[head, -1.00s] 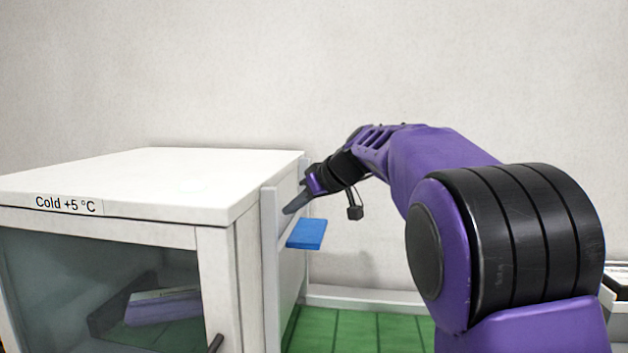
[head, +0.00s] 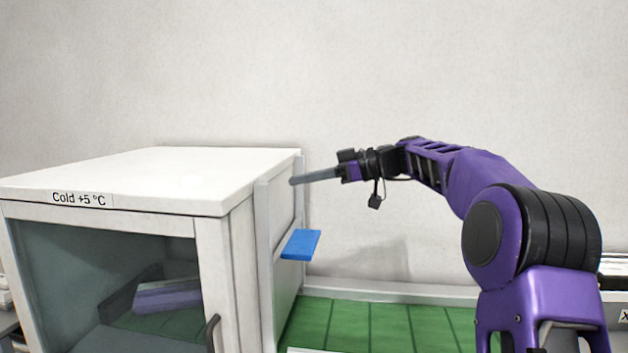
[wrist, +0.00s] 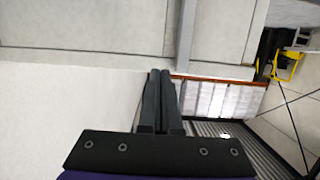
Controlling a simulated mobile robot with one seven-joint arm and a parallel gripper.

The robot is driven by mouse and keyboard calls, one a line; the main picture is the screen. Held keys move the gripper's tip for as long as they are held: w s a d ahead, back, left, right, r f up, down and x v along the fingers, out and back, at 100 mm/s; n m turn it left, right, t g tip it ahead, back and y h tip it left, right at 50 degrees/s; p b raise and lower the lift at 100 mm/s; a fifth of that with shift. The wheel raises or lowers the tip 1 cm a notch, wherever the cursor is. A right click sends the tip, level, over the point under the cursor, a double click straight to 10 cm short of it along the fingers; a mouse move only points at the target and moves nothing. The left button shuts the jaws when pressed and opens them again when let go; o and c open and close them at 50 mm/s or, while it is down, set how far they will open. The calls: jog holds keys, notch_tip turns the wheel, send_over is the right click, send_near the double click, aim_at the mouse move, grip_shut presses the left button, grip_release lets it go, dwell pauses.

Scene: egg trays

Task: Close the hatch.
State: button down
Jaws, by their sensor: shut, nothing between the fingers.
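The white cabinet (head: 150,172) labelled "Cold +5 °C" stands at the left in the head view. On its right side is a pale panel set behind an upright frame (head: 265,245), with a flat blue tab (head: 301,244) sticking out. This looks like the hatch; I cannot tell how far it is open. My gripper (head: 292,181) points left, above the blue tab, with its tips close to the upper part of that side. Whether the tips touch it is unclear. In the wrist view the two dark fingers (wrist: 160,76) are together and empty.
The cabinet's glass front (head: 110,270) has a dark handle (head: 212,333), and a tray with a purple item shows inside. A green tiled surface (head: 375,322) lies right of the cabinet, clear below my arm. The wrist view shows a yellow object (wrist: 289,65) at the right.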

jog(key=a+f, duration=0.5)
jog(key=shift+w+f, duration=0.2)
jog(key=shift+w, duration=0.25)
